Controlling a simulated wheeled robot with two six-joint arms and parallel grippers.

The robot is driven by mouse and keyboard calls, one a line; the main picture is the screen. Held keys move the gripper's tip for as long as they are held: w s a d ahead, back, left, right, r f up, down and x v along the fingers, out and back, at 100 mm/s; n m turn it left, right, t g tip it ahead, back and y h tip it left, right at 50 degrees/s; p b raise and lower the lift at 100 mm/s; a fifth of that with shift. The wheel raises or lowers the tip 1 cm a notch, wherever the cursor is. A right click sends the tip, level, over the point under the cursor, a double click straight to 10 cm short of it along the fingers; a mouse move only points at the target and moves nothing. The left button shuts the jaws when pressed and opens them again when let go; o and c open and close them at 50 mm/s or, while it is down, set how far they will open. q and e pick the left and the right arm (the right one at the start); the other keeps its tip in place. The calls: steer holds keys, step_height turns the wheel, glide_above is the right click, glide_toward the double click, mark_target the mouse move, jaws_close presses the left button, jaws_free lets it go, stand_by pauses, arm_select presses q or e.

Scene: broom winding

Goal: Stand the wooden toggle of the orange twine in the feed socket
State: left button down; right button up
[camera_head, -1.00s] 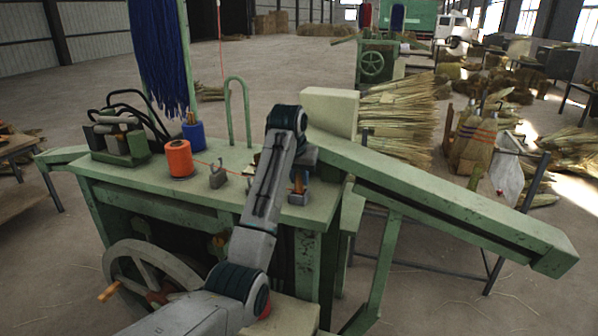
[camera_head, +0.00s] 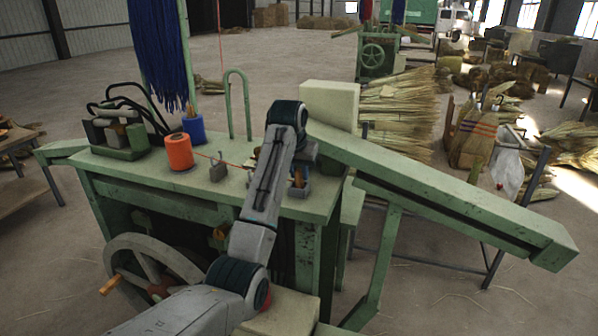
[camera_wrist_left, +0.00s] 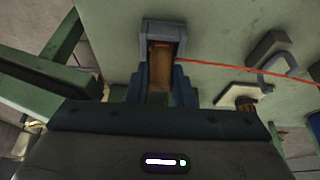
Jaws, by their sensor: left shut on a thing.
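The wooden toggle (camera_wrist_left: 161,66) is between the fingers of my left gripper (camera_wrist_left: 166,85), which is shut on it. Its upper end lies at the mouth of the grey, square-edged feed socket (camera_wrist_left: 161,30) on the green bench. I cannot tell whether its foot rests inside. The orange twine (camera_wrist_left: 230,67) runs taut from the toggle to the right in the left wrist view. In the head view, the twine leads from the orange spool (camera_head: 178,152), and my left arm partly hides the toggle (camera_head: 298,177) and socket. My right gripper is not in view.
A grey guide hook (camera_wrist_left: 282,55) stands beside the twine. The bench top (camera_head: 125,172) also carries a blue spool (camera_head: 193,127), a green hoop (camera_head: 238,105) and a holder (camera_head: 122,138) with black handles. A long green chute (camera_head: 440,190) slopes down to the right.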

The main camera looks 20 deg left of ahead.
arm_select(q)
steer(key=shift+w, duration=0.1)
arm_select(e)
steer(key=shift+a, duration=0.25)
arm_select(q)
steer(key=c, duration=1.2)
jaws_free()
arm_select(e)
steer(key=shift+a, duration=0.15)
